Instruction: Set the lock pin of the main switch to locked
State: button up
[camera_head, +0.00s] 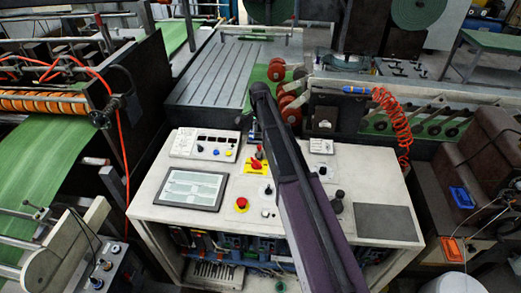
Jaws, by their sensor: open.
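The main switch appears to be the red rotary handle (256,164) on a yellow plate, on the white console top (150,205). It sits just left of my dark arm, which crosses the console from the lower right. The lock pin is too small to make out, so its position cannot be told. My gripper is not visible; my arm link hides the area beyond and to the right of the switch.
A tablet-like screen (191,189) and a panel of buttons (205,145) lie left of the switch. Black knobs (338,199) and a dark grey pad (384,222) lie right of my arm. An orange coiled hose (393,118) hangs behind.

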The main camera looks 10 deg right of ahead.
aim_at(260, 146)
jog(key=shift+f+b, duration=3.65)
jog(key=shift+f, duration=0.35)
